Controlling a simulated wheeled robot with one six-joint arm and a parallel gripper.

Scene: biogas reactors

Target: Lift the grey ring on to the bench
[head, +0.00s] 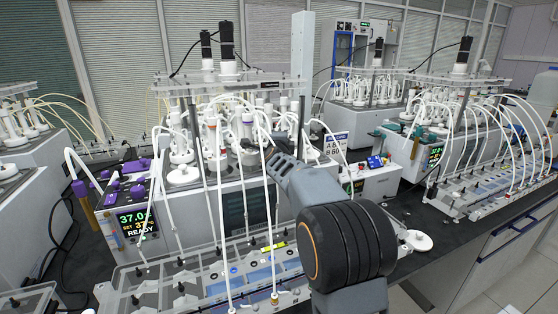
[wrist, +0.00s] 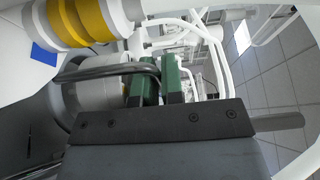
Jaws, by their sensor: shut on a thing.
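My gripper (wrist: 158,82) shows in the wrist view, with two green fingers close together above its dark, screwed palm plate. It is shut on a thin dark grey curved piece (wrist: 108,72), which I take to be the grey ring. The piece runs leftward from the fingers, and part of it is hidden. In the head view my arm hides the gripper and the ring. The black bench top (head: 425,262) shows to the right of my arm. I cannot tell how high the ring is above the bench.
A white disc (head: 415,241) lies on the bench right of my arm. Reactor racks with white tubes (head: 210,250) stand in front, and another tubed rack (head: 475,180) is at right. A yellow-and-white cylinder (wrist: 85,22) is close to the gripper. Tiled floor (wrist: 275,85) shows at right.

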